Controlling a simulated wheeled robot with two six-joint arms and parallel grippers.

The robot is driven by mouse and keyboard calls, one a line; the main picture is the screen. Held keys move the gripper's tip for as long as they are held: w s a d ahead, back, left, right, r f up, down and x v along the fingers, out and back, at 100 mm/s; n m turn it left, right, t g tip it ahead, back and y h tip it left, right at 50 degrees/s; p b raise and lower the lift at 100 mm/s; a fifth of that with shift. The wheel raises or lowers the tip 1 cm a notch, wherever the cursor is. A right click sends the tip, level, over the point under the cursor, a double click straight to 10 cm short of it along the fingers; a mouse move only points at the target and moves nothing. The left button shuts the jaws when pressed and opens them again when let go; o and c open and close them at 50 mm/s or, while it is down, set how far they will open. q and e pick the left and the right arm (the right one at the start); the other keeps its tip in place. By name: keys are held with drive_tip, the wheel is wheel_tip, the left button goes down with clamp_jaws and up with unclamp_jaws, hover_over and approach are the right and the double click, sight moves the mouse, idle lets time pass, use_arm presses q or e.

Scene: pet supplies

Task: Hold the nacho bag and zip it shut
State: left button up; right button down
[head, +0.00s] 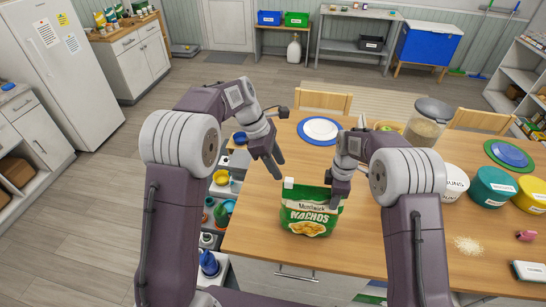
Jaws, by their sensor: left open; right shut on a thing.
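The green nacho bag (311,217) stands upright near the front edge of the wooden table, its label facing me. A small white piece (289,183), which looks like the zip slider, sits at the bag's top left corner. My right gripper (339,196) is shut on the bag's top right corner; its fingers hide that corner. My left gripper (273,172) is open and empty, above and left of the bag, apart from it. How far the bag's top is closed is too small to tell.
A blue-rimmed plate (320,130) lies behind the bag. A clear jar (426,121), a white tub (452,183), a teal tub (491,187) and spilled grains (467,246) are to the right. A shelf of small items (212,215) stands left of the table (262,240).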

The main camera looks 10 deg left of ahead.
use_arm(q)
drive_tip(key=v, duration=0.5)
use_arm(e)
drive_tip(key=shift+s+d+f, duration=0.1)
drive_tip(key=shift+s+f, duration=0.05)
drive_tip(key=c, duration=1.1)
unclamp_jaws()
drive_tip(key=shift+o, duration=0.3)
use_arm(q)
drive_tip(key=shift+w+d, duration=0.1)
use_arm(e)
drive_tip(key=shift+w, duration=0.2)
wheel_tip(320, 180, up, 12)
